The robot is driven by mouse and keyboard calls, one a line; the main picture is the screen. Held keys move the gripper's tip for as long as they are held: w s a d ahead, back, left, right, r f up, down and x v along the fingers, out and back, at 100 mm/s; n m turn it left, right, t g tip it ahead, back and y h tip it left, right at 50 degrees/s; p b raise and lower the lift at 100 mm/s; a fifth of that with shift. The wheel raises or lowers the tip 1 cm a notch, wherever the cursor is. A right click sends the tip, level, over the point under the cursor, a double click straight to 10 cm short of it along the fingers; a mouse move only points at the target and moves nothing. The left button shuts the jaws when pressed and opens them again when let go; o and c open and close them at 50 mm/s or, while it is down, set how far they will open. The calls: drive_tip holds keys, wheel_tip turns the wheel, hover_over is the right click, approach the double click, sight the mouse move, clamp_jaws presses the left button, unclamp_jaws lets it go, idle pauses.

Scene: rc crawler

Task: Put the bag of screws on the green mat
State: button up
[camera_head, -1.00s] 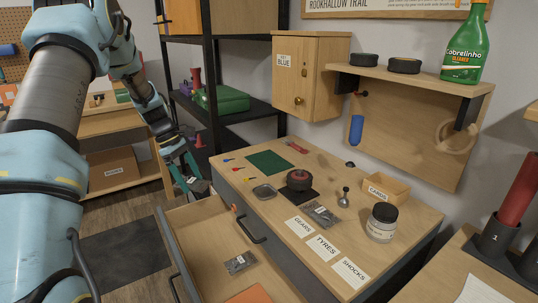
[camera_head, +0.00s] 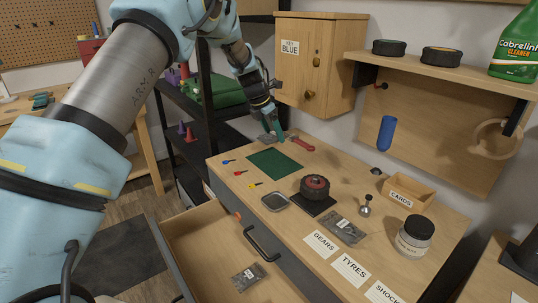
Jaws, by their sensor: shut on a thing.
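The green mat (camera_head: 258,164) lies flat and bare at the far left of the bench top. My gripper (camera_head: 275,138) is past the mat's back edge, near the far end of the bench. It is shut on a small grey item (camera_head: 267,139) that looks like a bag, partly hidden by a teal finger; its label cannot be read. A similar grey bag (camera_head: 345,231) lies on the bench behind the label cards. Another grey bag (camera_head: 248,278) lies in the open drawer. I cannot read which bag holds screws.
A red tool (camera_head: 303,144) lies just right of my gripper. Small coloured drivers (camera_head: 238,172), a dark tray (camera_head: 275,202), a wheel on a black pad (camera_head: 314,188), a jar (camera_head: 414,236) and a cards box (camera_head: 408,193) stand on the bench. The drawer (camera_head: 190,240) is open.

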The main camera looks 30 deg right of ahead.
sight(276, 161)
wheel_tip(276, 161, down, 8)
drive_tip(key=p, duration=0.2)
drive_tip(key=shift+f+p, duration=0.15)
drive_tip(key=shift+p, duration=0.15)
drive_tip(key=shift+f, duration=0.2)
drive_tip(key=o, duration=1.2)
drive_tip(key=shift+r, duration=0.1)
drive_tip(key=b+v, duration=0.3)
drive_tip(key=v, duration=0.9)
drive_tip(key=shift+r, duration=0.15)
